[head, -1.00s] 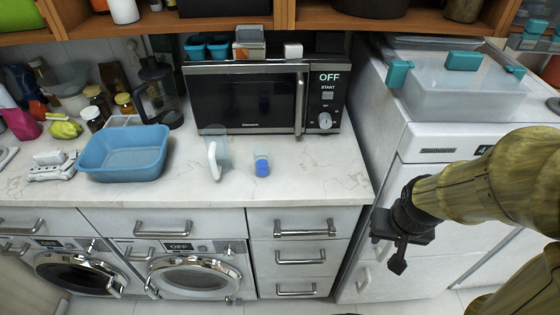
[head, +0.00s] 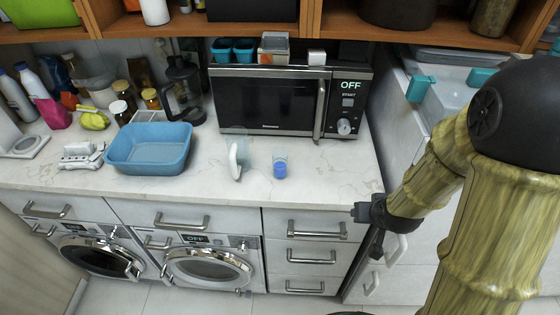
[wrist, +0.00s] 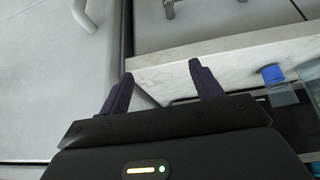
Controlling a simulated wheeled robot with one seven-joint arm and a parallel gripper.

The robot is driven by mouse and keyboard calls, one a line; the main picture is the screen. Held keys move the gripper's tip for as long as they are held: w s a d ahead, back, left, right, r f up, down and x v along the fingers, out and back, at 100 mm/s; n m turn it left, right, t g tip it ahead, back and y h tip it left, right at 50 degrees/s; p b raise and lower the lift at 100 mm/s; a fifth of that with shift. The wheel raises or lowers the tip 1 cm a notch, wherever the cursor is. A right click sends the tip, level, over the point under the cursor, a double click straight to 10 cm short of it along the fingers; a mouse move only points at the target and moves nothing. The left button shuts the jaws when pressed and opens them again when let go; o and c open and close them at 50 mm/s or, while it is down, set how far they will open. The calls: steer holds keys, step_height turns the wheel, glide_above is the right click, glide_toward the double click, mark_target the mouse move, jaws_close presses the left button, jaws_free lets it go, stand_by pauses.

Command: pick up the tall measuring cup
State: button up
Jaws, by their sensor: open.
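My gripper (wrist: 161,72) is open and empty, with both fingers apart. In the head view it is by the counter's front right corner, well right of both cups; its fingertips are hard to make out there.
A blue basin (head: 150,165) stands left of the cups on the counter (head: 330,183). The microwave (head: 285,102) stands behind them. Drawers with protruding handles (head: 317,231) are below the counter edge. Bare counter lies right of the blue cup.

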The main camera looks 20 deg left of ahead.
steer(key=w+a+f+n+t+y+p, duration=0.1)
steer(key=w+a+n+t+y+p, duration=0.25)
steer(key=a, duration=0.65)
steer(key=s+a+r+n+t+y+p, duration=0.1)
steer(key=s+a+t+y+p, duration=0.2)
steer(key=s+a+y+p, duration=0.1)
steer(key=s+a+p, duration=0.1)
steer(key=s+a, duration=0.1)
steer(key=a, duration=0.1)
steer(key=shift+a+r, duration=0.2)
steer(key=shift+y, duration=0.25)
steer(key=b+x, duration=0.4)
steer(key=b, duration=0.3)
steer(key=shift+f, duration=0.15)
steer(key=b, duration=0.4)
steer(key=shift+w+a+f+b, duration=0.1)
steer(key=shift+w+a+b, duration=0.15)
steer(key=shift+w+b, duration=0.05)
